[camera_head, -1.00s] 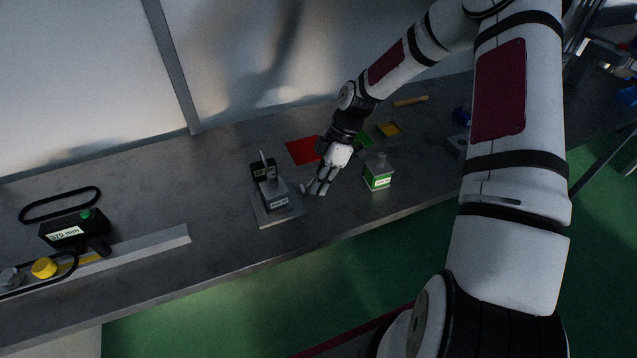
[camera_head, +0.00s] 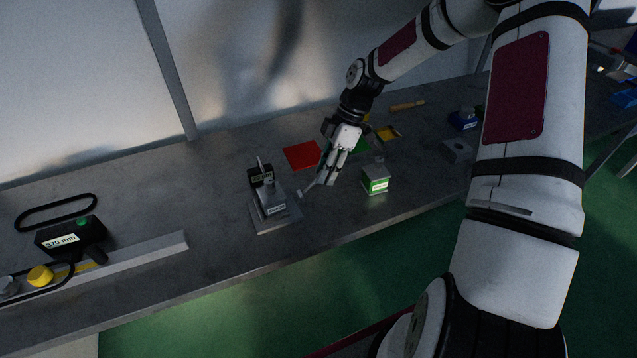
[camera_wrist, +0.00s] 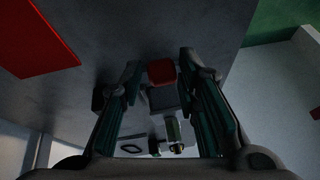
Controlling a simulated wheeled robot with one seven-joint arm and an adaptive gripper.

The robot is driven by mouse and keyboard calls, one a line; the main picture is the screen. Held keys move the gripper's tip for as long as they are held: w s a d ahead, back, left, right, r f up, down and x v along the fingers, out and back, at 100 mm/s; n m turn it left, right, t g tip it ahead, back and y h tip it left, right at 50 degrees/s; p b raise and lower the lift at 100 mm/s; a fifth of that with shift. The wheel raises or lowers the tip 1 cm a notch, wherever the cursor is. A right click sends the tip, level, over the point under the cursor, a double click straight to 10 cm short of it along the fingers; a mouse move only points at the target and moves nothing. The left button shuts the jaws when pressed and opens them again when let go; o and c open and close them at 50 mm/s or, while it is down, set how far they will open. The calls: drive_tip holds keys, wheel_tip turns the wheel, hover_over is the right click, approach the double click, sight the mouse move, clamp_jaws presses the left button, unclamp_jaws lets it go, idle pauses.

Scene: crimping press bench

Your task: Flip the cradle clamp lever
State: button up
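The cradle clamp fixture (camera_head: 273,205) stands on the bench as a grey block on a flat plate. A thin pale lever (camera_head: 262,165) stands nearly upright at its back, beside a small black labelled block. My gripper (camera_head: 318,184) is just right of the fixture, fingers pointing down, apart from the lever. In the wrist view my gripper (camera_wrist: 160,62) has its two fingers spread with nothing gripped. A red-ended part (camera_wrist: 160,71) over a grey block shows in the gap between them; I cannot tell whether it is the lever's end.
A green-and-white labelled box (camera_head: 376,181) stands close right of my gripper. A black 370 mm gauge (camera_head: 70,236) and a long rail (camera_head: 145,255) are at left. Bare bench lies between rail and fixture.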

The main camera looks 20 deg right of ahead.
drive_tip(key=v, duration=0.6)
